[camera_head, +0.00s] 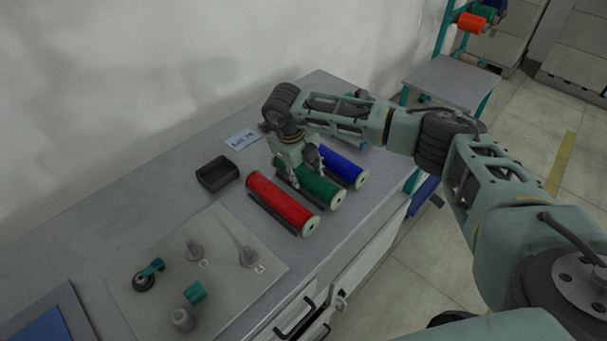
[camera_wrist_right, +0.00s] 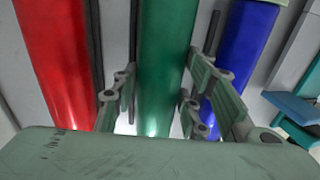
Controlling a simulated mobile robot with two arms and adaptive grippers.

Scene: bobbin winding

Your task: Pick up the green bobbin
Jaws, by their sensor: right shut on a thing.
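The green bobbin (camera_head: 318,190) lies on the grey bench top between the red bobbin (camera_head: 280,203) and the blue bobbin (camera_head: 343,166). My right gripper (camera_head: 299,172) comes down over its far half, with a finger on each side, and is shut on it. In the right wrist view the green bobbin (camera_wrist_right: 166,70) runs between the fingers of the gripper (camera_wrist_right: 160,105). The red bobbin (camera_wrist_right: 62,60) is left of the fingers and the blue bobbin (camera_wrist_right: 245,55) is right of them, close to the right finger. My left gripper is not in view.
A black tray (camera_head: 217,173) and a label card (camera_head: 241,139) lie left of the bobbins. A mat (camera_head: 225,272) with several small parts is nearer. A stand with a grey shelf (camera_head: 452,82) is beyond the bench.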

